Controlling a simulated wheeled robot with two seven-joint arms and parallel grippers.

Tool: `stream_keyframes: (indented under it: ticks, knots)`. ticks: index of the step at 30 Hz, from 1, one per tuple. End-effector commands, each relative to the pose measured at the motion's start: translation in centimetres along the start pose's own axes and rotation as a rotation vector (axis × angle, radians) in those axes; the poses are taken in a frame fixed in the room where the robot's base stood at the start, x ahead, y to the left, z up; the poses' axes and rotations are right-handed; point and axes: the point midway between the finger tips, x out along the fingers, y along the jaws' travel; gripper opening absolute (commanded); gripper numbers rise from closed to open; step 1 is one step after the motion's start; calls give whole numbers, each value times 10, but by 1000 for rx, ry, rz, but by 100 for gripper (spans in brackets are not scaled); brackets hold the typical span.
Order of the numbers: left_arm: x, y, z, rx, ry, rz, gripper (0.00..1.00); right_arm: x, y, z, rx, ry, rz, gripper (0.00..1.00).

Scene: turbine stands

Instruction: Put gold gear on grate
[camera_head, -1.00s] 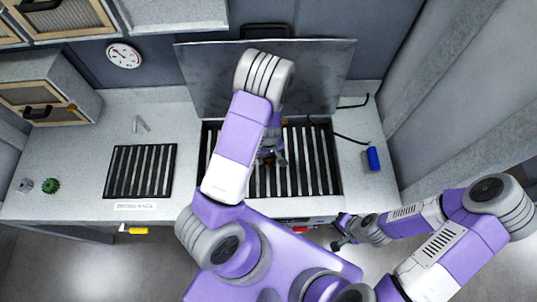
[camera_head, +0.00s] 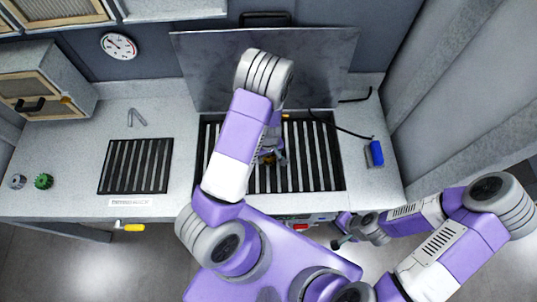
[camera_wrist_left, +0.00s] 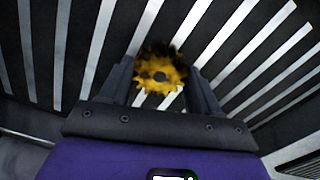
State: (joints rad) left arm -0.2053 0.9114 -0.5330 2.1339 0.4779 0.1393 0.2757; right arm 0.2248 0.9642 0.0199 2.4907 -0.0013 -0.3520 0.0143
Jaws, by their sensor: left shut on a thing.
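The gold gear (camera_wrist_left: 160,73) is held between the fingers of my left gripper (camera_wrist_left: 162,85) in the left wrist view, with the slats of a grate behind it. In the head view my left gripper (camera_head: 268,157) is over the large slatted grate (camera_head: 318,165) in the middle of the counter, partly hidden by my arm. I cannot tell whether the gear touches the slats. A smaller dark grate (camera_head: 137,166) lies to the left. My right gripper (camera_head: 342,242) is low in front of the counter, too small to judge its fingers.
A green gear (camera_head: 43,181) and a grey gear (camera_head: 17,181) lie at the far left of the counter. A blue object (camera_head: 375,154) and a dark cable are at the right. A tall metal panel (camera_head: 190,75) stands behind the large grate.

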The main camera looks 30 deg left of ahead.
Motion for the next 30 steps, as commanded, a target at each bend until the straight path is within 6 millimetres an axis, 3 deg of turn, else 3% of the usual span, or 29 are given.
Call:
stream_keyframes:
  ticks: [5,6,12,17,20,30]
  knots:
    - [4,0,0,0,1,1,0,4,1,0,0,0,0,0]
    - [4,0,0,0,1,1,64,4,1,0,0,0,0,0]
    - [4,0,0,0,0,0,92,3,1,0,0,0,0,0]
    - [4,0,0,0,0,0,92,3,1,0,0,0,0,0]
    - [4,0,0,0,0,-1,100,3,1,0,0,0,0,0]
    - [-1,0,0,0,0,0,100,-2,0,0,0,0,0,0]
